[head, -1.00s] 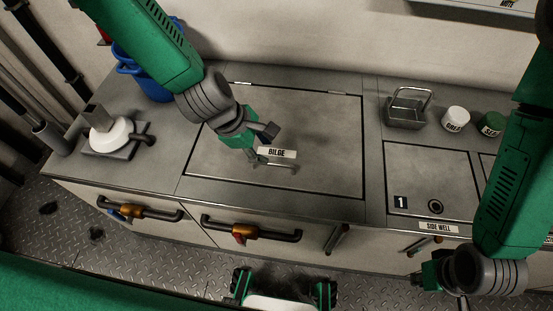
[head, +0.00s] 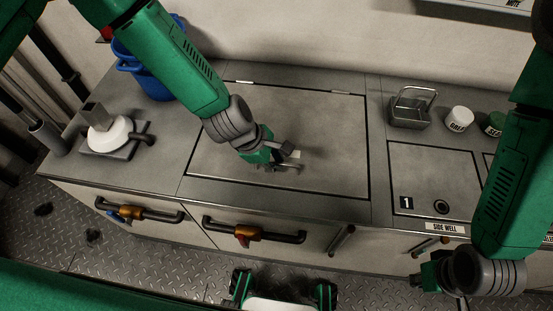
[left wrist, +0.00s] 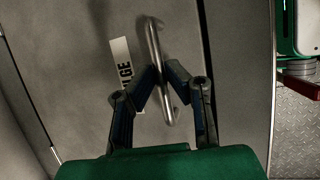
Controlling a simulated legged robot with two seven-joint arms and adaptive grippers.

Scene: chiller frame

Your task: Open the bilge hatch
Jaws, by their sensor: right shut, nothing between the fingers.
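The bilge hatch (head: 325,125) is a flat grey lid, closed flush in the counter. Its bar handle (head: 290,168) lies near the front edge and shows clearly in the left wrist view (left wrist: 155,45). The white BILGE label (left wrist: 121,62) is beside the handle, partly hidden by a finger. My left gripper (head: 283,158) is low over the lid. In the left wrist view its fingertips (left wrist: 163,68) close in on both sides of the handle bar, apparently touching it. My right gripper (head: 426,277) is shut and empty, in front of the counter at lower right.
A blue bucket (head: 150,75) and a white round fitting (head: 108,135) stand left of the hatch. A metal basket (head: 411,108), white jar (head: 458,120) and green jar (head: 492,123) stand right. Bar handles (head: 255,230) stick out from the counter front.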

